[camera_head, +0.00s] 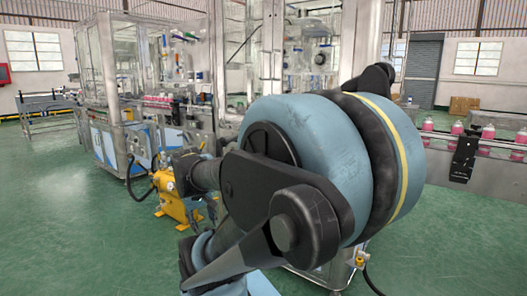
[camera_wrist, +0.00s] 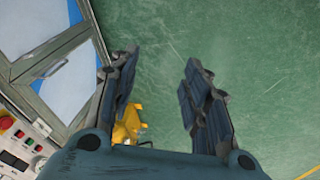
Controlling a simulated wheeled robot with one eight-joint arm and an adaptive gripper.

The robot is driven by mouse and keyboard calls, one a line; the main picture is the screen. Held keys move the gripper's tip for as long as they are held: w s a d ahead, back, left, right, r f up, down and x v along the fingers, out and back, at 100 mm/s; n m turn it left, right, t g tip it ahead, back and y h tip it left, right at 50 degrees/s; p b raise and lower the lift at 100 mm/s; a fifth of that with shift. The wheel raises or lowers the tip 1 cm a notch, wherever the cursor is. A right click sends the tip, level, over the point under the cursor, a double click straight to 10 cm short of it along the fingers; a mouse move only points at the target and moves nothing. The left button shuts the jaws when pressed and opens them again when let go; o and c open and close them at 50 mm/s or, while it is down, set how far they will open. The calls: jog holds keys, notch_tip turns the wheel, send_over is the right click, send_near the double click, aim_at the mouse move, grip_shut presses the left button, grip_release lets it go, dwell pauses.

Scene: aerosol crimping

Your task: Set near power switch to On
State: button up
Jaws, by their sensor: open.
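In the wrist view, my gripper (camera_wrist: 158,82) is open, with its two dark fingers apart and nothing between them. At the lower left of that view is a pale control panel (camera_wrist: 22,150) with a red button (camera_wrist: 6,123), smaller controls and a black part. The panel is cut off by the picture edge and lies to the left of my fingers, apart from them. I cannot tell which control is the near power switch, nor its setting. In the head view, my arm fills the middle and hides part of the machines.
A machine with glass sides (camera_head: 102,62) stands at the left in the head view. A yellow unit (camera_head: 172,205) stands on the floor beside the machinery. A conveyor with pink-and-white cans (camera_head: 488,132) runs at the right. Open green floor (camera_head: 70,235) lies at the front left.

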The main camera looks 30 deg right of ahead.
jog(key=w+d+r+n+t+h, duration=0.1)
jog(key=w+d+r+n+h, duration=0.3)
jog(key=w+d, duration=0.6)
jog(key=w+d+r+n+t+h, duration=0.2)
jog(key=w+d+h, duration=0.4)
jog(key=w+d, duration=0.45)
jog(key=w+d+r+n+t+h, duration=0.1)
jog(key=w+d+r+n+h, duration=0.25)
jog(key=w+d, duration=0.7)
jog(key=s+r+x, duration=0.1)
jog(key=x, duration=1.6)
jog(key=shift+d+f+h, duration=0.2)
jog(key=shift+d+h, duration=0.05)
jog(key=shift+h, duration=0.2)
jog(key=shift+w, duration=0.1)
grip_shut()
